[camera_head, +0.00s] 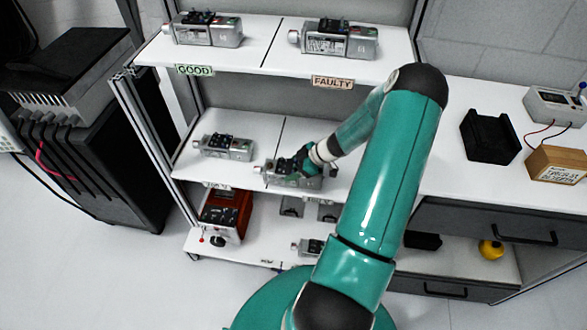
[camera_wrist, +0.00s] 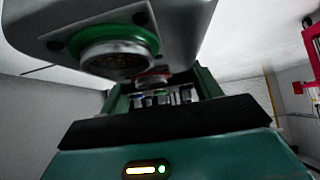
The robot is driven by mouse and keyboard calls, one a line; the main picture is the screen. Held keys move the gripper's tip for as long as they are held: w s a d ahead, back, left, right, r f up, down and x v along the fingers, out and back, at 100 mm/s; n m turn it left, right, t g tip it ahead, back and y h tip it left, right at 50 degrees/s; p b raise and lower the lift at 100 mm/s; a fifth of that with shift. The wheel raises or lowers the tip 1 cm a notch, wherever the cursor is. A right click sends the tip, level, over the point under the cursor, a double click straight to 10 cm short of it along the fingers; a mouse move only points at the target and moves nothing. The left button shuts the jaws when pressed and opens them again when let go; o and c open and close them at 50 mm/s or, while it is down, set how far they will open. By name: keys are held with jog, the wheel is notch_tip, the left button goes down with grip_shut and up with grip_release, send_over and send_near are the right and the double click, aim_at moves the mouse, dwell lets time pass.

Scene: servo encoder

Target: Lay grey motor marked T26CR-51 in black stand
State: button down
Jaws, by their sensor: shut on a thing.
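A grey motor (camera_head: 290,177) is at the right half of the middle shelf, under my gripper (camera_head: 306,163). My gripper is shut on it; whether it rests on the shelf or is slightly raised I cannot tell. Its marking is not legible. In the wrist view my gripper (camera_wrist: 165,95) shows with dark connectors between its fingers, and a grey body with a green-ringed round connector fills the top. The black stand (camera_head: 490,137) is empty on the white worktop at the right.
Other grey motors sit on the top shelf (camera_head: 205,29) (camera_head: 335,39), middle-left (camera_head: 224,146) and lower shelf (camera_head: 310,246). A card box (camera_head: 556,165) and a meter with wires (camera_head: 556,106) stand right of the stand. An orange-red device (camera_head: 226,213) is below left.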

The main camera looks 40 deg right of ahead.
jog(key=shift+w+d+f, duration=0.15)
jog(key=shift+w+f, duration=0.1)
jog(key=shift+f, duration=0.65)
jog(key=shift+w+d+f, duration=0.1)
jog(key=shift+w+f, duration=0.1)
jog(key=shift+f, duration=0.7)
jog(key=shift+c, duration=1.6)
grip_release()
jog(key=shift+s+f, duration=0.1)
jog(key=shift+f, duration=0.05)
